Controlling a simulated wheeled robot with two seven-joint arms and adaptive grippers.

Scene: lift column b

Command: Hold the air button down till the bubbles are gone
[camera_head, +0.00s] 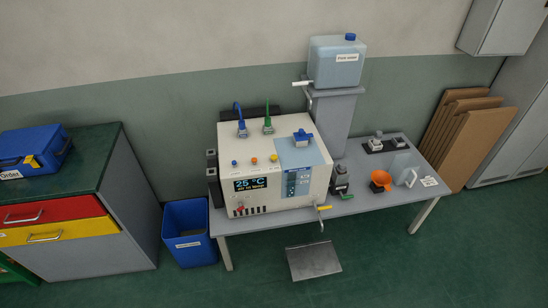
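A cream box-shaped machine (275,160) stands on the grey table. Its front display (257,184) reads "25 °C" with a smaller line that looks like "air in water". Beside the display is a blue panel (298,183) with small marks; I cannot tell whether these are bubbles. On the machine's sloped face are a blue button (234,163), an orange button (254,161) and a yellow button (273,158). Their labels are too small to read, so I cannot tell which is the air button. Neither of my grippers is in view.
A water canister (336,66) stands on a grey column behind the machine. A blue bin (190,232) and a drawer cabinet (130,215) stand left. Cardboard (470,140) leans at right.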

